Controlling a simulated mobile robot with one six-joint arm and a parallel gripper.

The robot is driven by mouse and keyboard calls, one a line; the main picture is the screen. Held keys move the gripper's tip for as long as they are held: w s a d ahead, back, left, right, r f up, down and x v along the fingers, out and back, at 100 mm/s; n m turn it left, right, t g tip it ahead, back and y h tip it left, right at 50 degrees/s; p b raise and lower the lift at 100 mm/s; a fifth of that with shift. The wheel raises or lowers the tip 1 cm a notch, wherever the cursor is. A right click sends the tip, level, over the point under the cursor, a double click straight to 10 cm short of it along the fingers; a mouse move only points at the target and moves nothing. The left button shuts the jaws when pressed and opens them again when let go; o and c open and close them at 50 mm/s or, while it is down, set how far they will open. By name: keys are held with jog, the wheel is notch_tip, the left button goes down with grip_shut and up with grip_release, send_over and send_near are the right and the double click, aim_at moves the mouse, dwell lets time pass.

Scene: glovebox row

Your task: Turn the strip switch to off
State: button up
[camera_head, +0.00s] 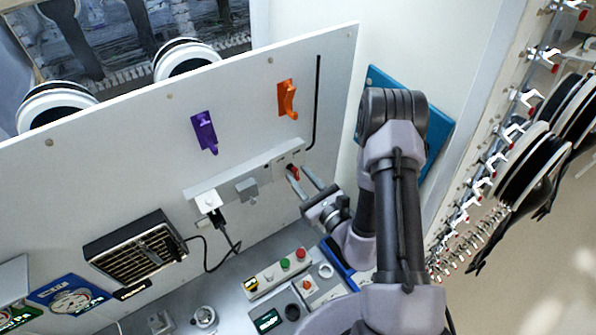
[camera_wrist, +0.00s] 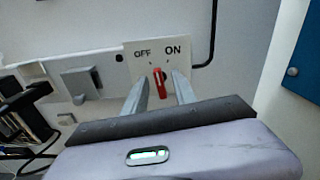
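The strip switch (camera_wrist: 159,84) is a red rotary knob on a pale plate with OFF at upper left and ON at upper right in the wrist view. The knob stands nearly upright there; I cannot tell surely which label it points to. In the head view the red knob (camera_head: 295,174) is partly hidden, at the right end of the white power strip (camera_head: 236,177). My gripper (camera_wrist: 159,84) is open, its two fingers on either side of the knob with gaps visible. In the head view my gripper (camera_head: 297,175) reaches the strip from the lower right.
A purple hook (camera_head: 204,132) and an orange hook (camera_head: 287,98) are on the panel above the strip. A white plug (camera_head: 208,201) with a black cable sits at the strip's left. A black heater-like box (camera_head: 135,248) and a button box (camera_head: 279,271) are below.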

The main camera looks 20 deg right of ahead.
jog(key=shift+s, duration=0.25)
jog(key=shift+c, duration=1.3)
grip_shut()
jog(key=shift+m+b, duration=0.35)
jog(key=shift+m, duration=0.15)
jog(key=shift+r, duration=0.1)
jog(key=shift+o, duration=1.3)
grip_release()
jog(key=shift+w, duration=0.2)
